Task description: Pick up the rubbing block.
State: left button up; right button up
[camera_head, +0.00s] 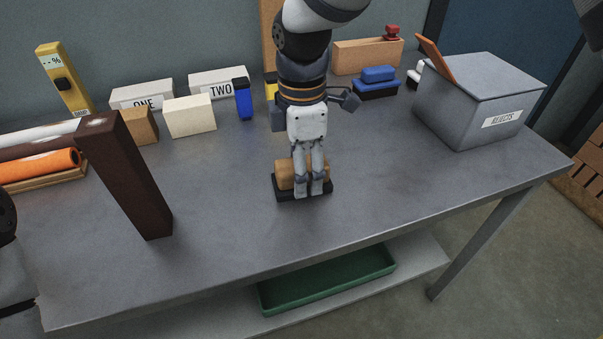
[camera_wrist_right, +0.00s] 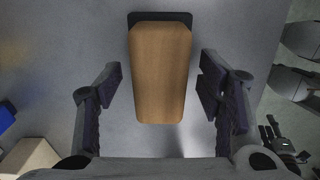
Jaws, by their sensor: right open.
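The rubbing block (camera_head: 284,176) has a tan wooden top on a black base and lies on the grey table. My right gripper (camera_head: 312,192) is over it in the head view, fingers pointing down, and hides part of it. In the right wrist view the block (camera_wrist_right: 160,72) shows between the two open fingers of the right gripper (camera_wrist_right: 159,88), with a gap on each side. Its black base shows at the far end. My left gripper is not seen.
A dark brown upright post (camera_head: 130,175) stands to the left on the table (camera_head: 230,220). Cards marked ONE (camera_head: 142,94) and TWO (camera_head: 218,80), a blue object (camera_head: 242,100) and a blue-topped block (camera_head: 378,76) stand behind. A grey REJECTS box (camera_head: 475,105) is right. The front table area is clear.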

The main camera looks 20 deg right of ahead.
jog(key=shift+r, duration=0.1)
grip_shut()
jog(key=shift+r, duration=0.5)
jog(key=r, duration=0.4)
jog(key=shift+s+a+p, duration=0.1)
jog(key=shift+s+p, duration=0.3)
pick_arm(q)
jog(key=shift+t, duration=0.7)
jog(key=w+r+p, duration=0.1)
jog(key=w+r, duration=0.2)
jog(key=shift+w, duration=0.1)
pick_arm(e)
jog(key=s+a+r, duration=0.2)
jog(key=s+r, duration=0.6)
jog(key=s, duration=0.5)
jog(key=shift+a, duration=0.3)
